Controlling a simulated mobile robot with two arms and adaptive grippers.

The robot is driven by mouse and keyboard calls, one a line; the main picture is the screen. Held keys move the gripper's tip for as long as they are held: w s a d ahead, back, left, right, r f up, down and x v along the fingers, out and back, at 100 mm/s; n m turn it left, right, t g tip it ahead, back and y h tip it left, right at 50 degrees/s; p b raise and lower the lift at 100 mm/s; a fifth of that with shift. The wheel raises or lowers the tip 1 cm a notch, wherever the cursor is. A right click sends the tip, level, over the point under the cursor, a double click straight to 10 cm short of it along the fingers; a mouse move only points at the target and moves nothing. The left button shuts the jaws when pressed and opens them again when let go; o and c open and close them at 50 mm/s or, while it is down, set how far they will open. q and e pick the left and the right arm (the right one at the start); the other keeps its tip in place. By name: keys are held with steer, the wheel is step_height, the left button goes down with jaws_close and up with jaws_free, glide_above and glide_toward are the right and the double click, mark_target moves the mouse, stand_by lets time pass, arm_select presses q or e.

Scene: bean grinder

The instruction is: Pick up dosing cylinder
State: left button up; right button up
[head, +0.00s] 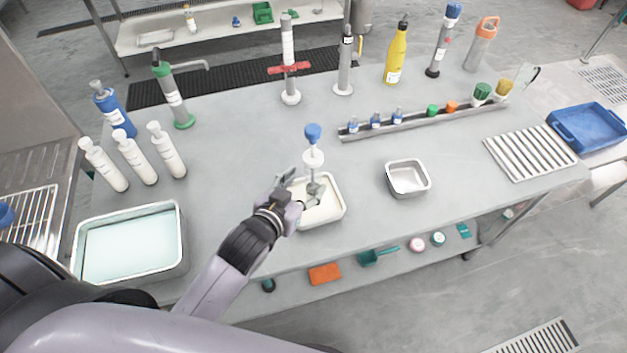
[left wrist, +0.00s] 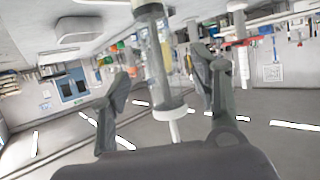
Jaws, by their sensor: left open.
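The dosing cylinder, with a blue knob (head: 313,133) and a white collar (head: 314,158), stands upright at the white tray (head: 338,207) near the table's front middle. In the left wrist view its clear body (left wrist: 160,65) and narrow white end (left wrist: 175,130) show between the two fingers. My left gripper (head: 303,184) is open around the cylinder's lower part, with one finger on each side. In the wrist view (left wrist: 160,78) gaps show beside both fingers. The cylinder's lower end is partly hidden in the head view. My right gripper is not in view.
A small metal tray (head: 408,178) lies to the right. A rail (head: 420,122) with small bottles runs behind it. Several white bottles (head: 134,157) and a large tray (head: 130,240) stand left. Tall dispensers (head: 290,70) line the back. The table between is clear.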

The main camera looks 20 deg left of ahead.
mark_target(309, 180)
arm_select(q)
steer(key=shift+w, duration=0.1)
steer(key=shift+w+f, duration=0.1)
steer(key=shift+w, duration=0.2)
steer(key=p+x, duration=0.1)
steer(key=x, duration=0.3)
steer(key=shift+w+d+f+p, duration=0.1)
steer(key=shift+w+f+p, duration=0.1)
steer(key=shift+p, duration=0.2)
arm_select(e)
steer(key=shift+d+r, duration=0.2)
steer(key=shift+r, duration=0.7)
arm_select(q)
steer(key=shift+c, duration=0.4)
jaws_close()
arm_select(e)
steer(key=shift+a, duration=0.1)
